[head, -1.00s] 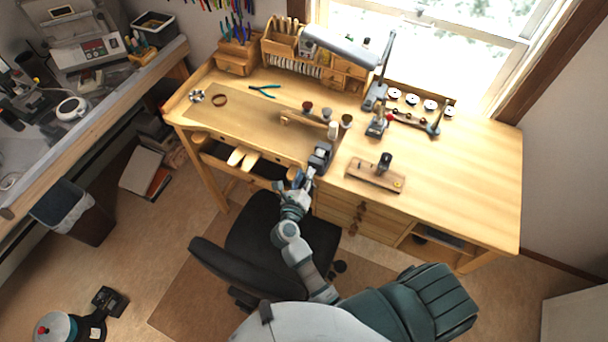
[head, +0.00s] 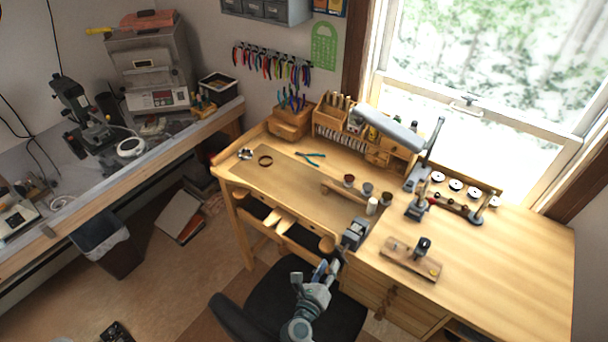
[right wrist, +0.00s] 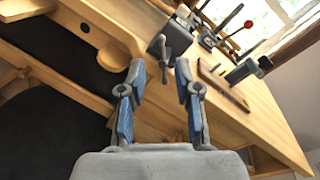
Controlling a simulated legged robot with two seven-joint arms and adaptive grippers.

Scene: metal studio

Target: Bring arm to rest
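My right gripper (head: 329,267) is in front of the workbench's (head: 500,270) front edge, just below a small dark bench vise (head: 354,233) in the head view. In the right wrist view its two blue-padded fingers (right wrist: 160,72) are spread apart with nothing between them. The vise (right wrist: 170,45) shows beyond the fingertips, and the gripper looks apart from it. My left gripper is not in view.
A black chair (head: 262,310) stands close under my right arm. The bench holds a wooden block with a dark fitting (head: 409,262), a lamp (head: 392,130) and small tools. A side counter (head: 180,135) stands left. The bench's right part is bare.

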